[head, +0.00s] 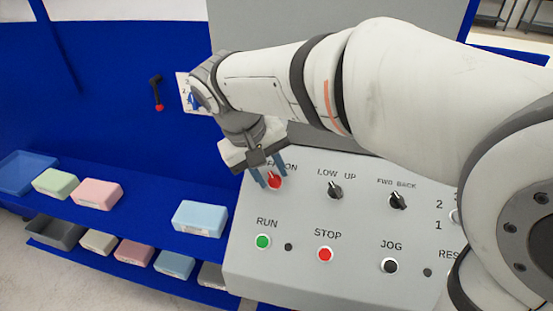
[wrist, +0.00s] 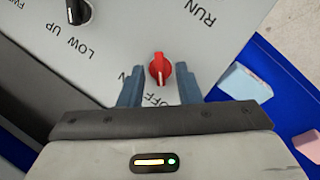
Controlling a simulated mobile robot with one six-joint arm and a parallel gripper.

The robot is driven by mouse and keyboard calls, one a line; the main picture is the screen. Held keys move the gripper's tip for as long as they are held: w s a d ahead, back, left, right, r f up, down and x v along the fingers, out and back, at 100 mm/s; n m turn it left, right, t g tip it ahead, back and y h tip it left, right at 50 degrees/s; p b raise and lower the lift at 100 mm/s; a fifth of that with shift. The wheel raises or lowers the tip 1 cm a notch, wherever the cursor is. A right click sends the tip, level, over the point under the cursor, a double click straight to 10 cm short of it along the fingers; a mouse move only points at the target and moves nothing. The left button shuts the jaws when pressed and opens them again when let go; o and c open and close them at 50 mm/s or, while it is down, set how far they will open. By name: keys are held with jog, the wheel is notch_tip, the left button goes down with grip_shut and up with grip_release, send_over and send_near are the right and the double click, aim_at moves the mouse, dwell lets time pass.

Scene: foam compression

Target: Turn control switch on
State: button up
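The control switch is a red rotary knob (head: 274,182) at the upper left of the grey control panel (head: 300,217), with an OFF/ON label partly hidden by my gripper. It also shows in the wrist view (wrist: 160,70), its white pointer line toward the letters OFF. My gripper (head: 268,178) is at the knob, with its two blue fingers apart. In the wrist view my gripper (wrist: 158,84) has one finger on each side of the knob, with gaps between, so it is around the knob and not closed on it.
The panel also holds a black LOW/UP knob (head: 335,190), a FWD/BACK knob (head: 398,201), a green RUN button (head: 263,241), a red STOP button (head: 325,254) and a black JOG button (head: 390,265). Left of it, blue shelves (head: 140,215) carry several foam blocks, including a light blue one (head: 200,218).

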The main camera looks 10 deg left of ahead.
jog(key=shift+d+f, duration=0.1)
jog(key=shift+f, duration=0.15)
jog(key=c, duration=0.7)
jog(key=shift+o, duration=0.2)
